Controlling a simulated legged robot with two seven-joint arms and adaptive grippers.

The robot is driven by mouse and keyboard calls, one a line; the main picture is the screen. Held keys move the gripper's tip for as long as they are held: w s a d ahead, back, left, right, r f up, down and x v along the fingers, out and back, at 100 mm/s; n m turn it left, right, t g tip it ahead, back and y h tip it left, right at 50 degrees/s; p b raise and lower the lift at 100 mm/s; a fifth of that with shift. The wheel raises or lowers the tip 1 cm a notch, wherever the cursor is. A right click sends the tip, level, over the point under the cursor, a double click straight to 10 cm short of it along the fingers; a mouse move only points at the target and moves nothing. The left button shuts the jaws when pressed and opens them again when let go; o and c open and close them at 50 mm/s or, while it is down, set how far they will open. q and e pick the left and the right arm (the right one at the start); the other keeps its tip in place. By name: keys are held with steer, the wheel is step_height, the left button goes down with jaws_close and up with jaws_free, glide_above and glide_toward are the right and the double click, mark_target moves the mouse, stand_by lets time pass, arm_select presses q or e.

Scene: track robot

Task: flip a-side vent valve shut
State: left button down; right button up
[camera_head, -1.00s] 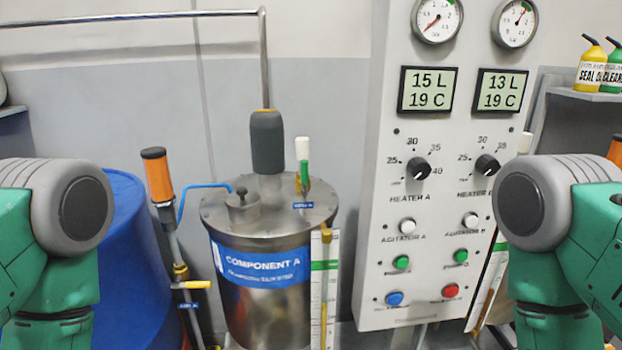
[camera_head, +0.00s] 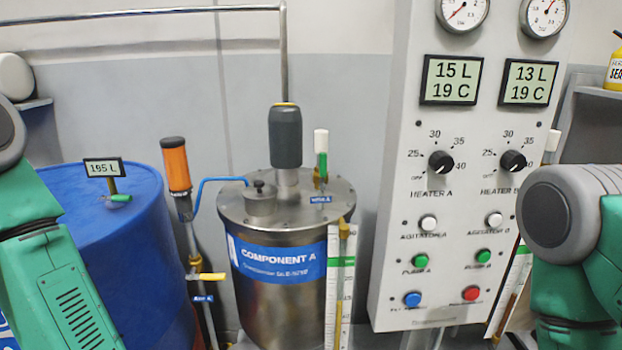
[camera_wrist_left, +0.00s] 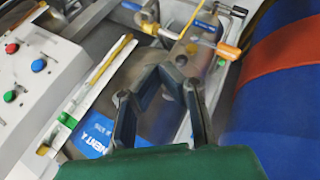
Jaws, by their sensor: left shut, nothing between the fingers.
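The a-side vent valve (camera_head: 321,166) stands on the lid of the steel Component A tank (camera_head: 275,285). It has an upright green handle below a white cylinder (camera_head: 320,142), with a small blue label (camera_head: 320,199) at its base. My left arm enters the head view at left, but its gripper is outside that view. In the left wrist view my left gripper (camera_wrist_left: 160,72) is shut and empty, in front of the blurred tank side near its blue label (camera_wrist_left: 97,135). I cannot make out the vent valve there. My right gripper is not in view.
A blue drum (camera_head: 130,235) with a 195 L display (camera_head: 104,168) stands left of the tank. An orange-topped tool (camera_head: 176,165) and a yellow-handled valve (camera_head: 206,277) sit between them. The control panel (camera_head: 390,230) is right of the tank. A grey motor (camera_head: 285,137) rises from the lid.

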mark_target(323, 170)
arm_select(q)
steer(key=w+d+r+n+t+h, duration=0.1)
steer(key=w+r, duration=0.4)
steer(key=r, duration=0.5)
steer(key=w+d+r+n+t+h+b, duration=0.1)
steer(key=w+r+n+t, duration=0.3)
steer(key=r, duration=0.7)
steer(key=w+d+r+n+t+h+b, duration=0.1)
steer(key=w+r+t, duration=0.3)
steer(key=r, duration=0.7)
steer(key=shift+w+d+n+h, duration=0.4)
steer(key=shift+w+n, duration=0.3)
steer(key=shift+w, duration=0.55)
steer(key=s+d+x, duration=0.1)
steer(key=d+x, duration=0.1)
steer(key=x, duration=1.1)
steer(key=shift+s+d+r, duration=0.2)
steer(key=shift+d+r, duration=0.05)
